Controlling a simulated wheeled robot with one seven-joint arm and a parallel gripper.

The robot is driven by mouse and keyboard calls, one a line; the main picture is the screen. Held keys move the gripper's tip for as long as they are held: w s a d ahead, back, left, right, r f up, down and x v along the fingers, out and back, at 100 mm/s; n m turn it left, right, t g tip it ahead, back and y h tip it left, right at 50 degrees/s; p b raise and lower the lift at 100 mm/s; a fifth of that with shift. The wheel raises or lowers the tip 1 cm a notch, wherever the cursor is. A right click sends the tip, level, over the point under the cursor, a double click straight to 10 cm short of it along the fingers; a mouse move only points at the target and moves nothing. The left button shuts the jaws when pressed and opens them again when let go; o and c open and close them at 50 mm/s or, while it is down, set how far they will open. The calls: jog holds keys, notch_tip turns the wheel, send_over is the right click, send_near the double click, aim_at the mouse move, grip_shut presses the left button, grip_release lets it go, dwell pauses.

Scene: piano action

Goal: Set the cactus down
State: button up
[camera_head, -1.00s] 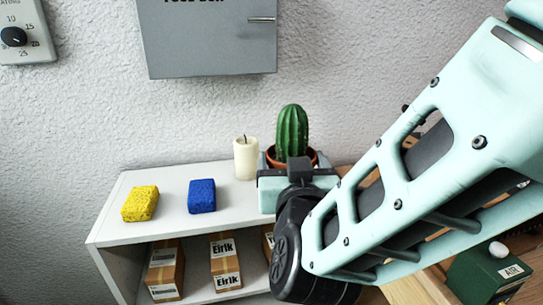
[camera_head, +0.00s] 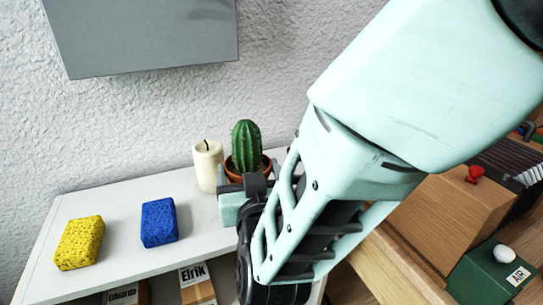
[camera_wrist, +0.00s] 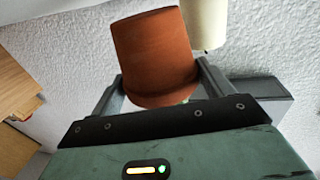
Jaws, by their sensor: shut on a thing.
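The green ribbed cactus (camera_head: 246,145) stands upright in a brown-orange pot over the right part of the white shelf top, just right of the candle. My gripper (camera_head: 244,188) is in front of it and hides the lower pot in the head view. In the wrist view the terracotta pot (camera_wrist: 155,55) sits between the two fingers of my gripper (camera_wrist: 163,82), which is shut on it. That view is upside down, with the pot's base toward the top. I cannot tell whether the base touches the shelf.
A cream candle (camera_head: 207,166) stands close to the pot's left. A blue sponge (camera_head: 158,222) and a yellow sponge (camera_head: 79,243) lie farther left on the white shelf (camera_head: 110,207). A grey wall box (camera_head: 150,35) hangs above. A wooden box (camera_head: 450,212) stands at right.

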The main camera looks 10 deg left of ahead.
jog(key=shift+f, duration=1.6)
jog(key=shift+f, duration=0.15)
jog(key=o, duration=1.3)
jog(key=shift+c, duration=0.2)
